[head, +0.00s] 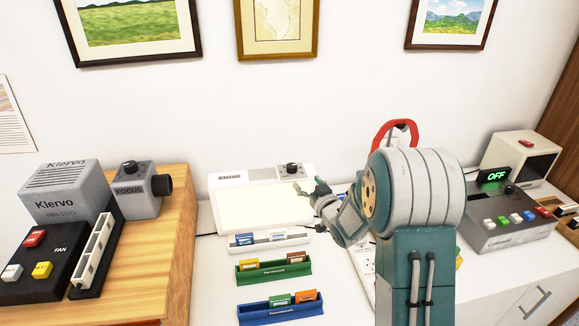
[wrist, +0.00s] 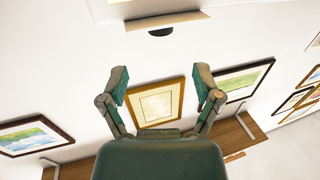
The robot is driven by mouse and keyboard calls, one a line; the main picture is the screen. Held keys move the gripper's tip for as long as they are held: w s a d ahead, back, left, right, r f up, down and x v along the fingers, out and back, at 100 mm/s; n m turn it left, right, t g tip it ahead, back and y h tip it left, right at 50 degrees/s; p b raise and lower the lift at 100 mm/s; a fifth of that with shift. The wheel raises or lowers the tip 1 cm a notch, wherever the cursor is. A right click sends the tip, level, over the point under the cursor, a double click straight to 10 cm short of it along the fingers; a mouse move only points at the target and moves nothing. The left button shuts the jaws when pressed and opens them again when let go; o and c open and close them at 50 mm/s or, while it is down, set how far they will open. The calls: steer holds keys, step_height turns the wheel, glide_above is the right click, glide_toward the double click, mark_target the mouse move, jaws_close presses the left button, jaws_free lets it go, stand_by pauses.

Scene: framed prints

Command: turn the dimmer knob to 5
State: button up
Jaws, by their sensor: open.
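A black dimmer knob (head: 291,169) sits on the top right of a white light panel (head: 262,203) near the wall. The number it points to is too small to read. My gripper (head: 311,190) is just right of and slightly below the knob in the head view, with no clear contact. In the wrist view my gripper (wrist: 161,84) has its two fingers spread wide with nothing between them.
A grey FOCUS box (head: 134,190) and a fan switch box (head: 40,262) stand on the left wooden surface. Colored racks (head: 275,267) lie in front of the panel. A grey button box (head: 505,218) with an OFF display is right. Framed prints (head: 277,27) hang behind.

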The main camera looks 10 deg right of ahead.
mark_target(294, 168)
steer(key=x, duration=0.9)
steer(key=shift+w+a, duration=0.15)
steer(key=shift+a, duration=0.1)
steer(key=shift+w+d, duration=0.15)
steer(key=shift+w, duration=0.05)
steer(key=shift+d, duration=0.1)
jaws_close()
